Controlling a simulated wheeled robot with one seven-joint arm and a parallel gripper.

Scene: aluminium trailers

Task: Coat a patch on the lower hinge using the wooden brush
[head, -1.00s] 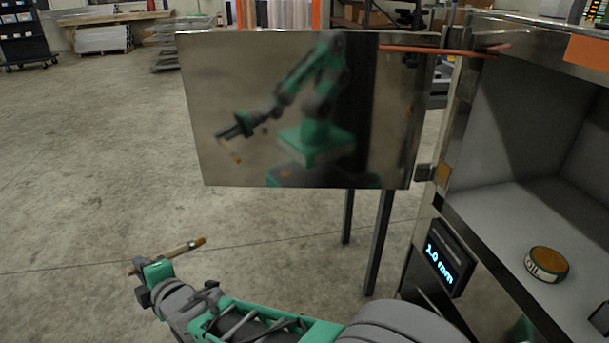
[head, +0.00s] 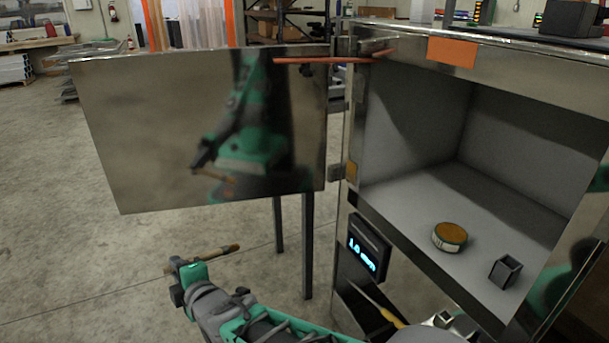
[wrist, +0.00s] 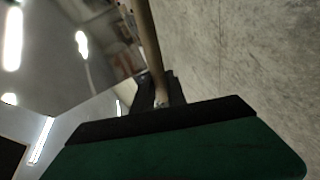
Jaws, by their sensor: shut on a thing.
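My gripper (head: 187,278) is shut on the wooden brush (head: 218,257), low at the left in the head view. The brush lies across the jaws, its darker end pointing right. The brush handle (wrist: 146,45) also shows in the wrist view, running up from the jaws. The lower hinge (head: 338,172) joins the open shiny door to the cabinet frame, with a brownish patch (head: 352,172) beside it. The brush is apart from the hinge, lower and to its left. A round tin (head: 450,237) with a brown-orange top stands inside the cabinet.
The open mirror-like door (head: 190,130) hangs above my gripper. A small dark square cup (head: 505,271) stands near the tin. A display (head: 367,250) reading 1.0 mm is below the hinge. An orange rod (head: 320,60) crosses the door top. The floor at left is clear.

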